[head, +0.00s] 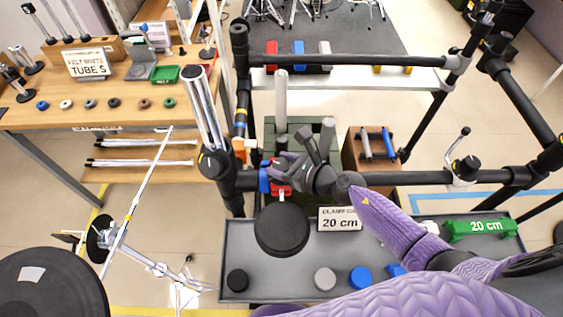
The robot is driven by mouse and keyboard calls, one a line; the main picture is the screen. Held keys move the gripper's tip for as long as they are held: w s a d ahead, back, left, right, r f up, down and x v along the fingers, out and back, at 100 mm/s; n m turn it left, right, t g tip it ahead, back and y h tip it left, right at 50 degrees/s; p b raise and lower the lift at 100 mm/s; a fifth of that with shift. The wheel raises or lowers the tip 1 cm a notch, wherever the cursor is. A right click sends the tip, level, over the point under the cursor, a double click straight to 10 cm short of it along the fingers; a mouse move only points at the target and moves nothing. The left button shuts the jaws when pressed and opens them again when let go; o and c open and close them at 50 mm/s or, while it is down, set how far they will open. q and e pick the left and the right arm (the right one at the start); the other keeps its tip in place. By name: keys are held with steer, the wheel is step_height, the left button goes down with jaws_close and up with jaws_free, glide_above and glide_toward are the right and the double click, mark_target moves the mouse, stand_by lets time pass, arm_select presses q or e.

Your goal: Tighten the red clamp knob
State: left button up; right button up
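A red clamp part (281,190), which looks like the clamp knob, shows just under my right gripper on the black rack tube. A blue clamp part (264,180) sits beside it on the left. My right gripper (280,172) reaches in from the right along the tube, with its dark fingers at the clamp. The fingers partly cover the red part, and I cannot tell whether they are closed on it. A round black pad (282,230) hangs below the clamp on a short arm. My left gripper is not in view.
A grey tray (250,262) below holds several round pieces, and a sign (339,222) reads 20 cm. A green 20 cm bar (484,228) lies at right. Black rack tubes surround my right arm. A cymbal stand (130,215) and a black pad (50,290) stand left.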

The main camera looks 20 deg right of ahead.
steer(key=c, duration=0.6)
steer(key=shift+r+m+t+h+p, duration=0.15)
steer(key=shift+m+t+h+p, duration=0.25)
steer(key=shift+p, duration=0.5)
steer(key=shift+m+t+h+p, duration=0.3)
steer(key=shift+m+h+p, duration=0.5)
steer(key=shift+m+t+h+p, duration=0.5)
steer(key=shift+m+h+p, duration=0.25)
steer(key=shift+m+h, duration=0.35)
steer(key=shift+m+h+p, duration=0.3)
steer(key=shift+m+h, duration=0.2)
steer(key=shift+h, duration=0.2)
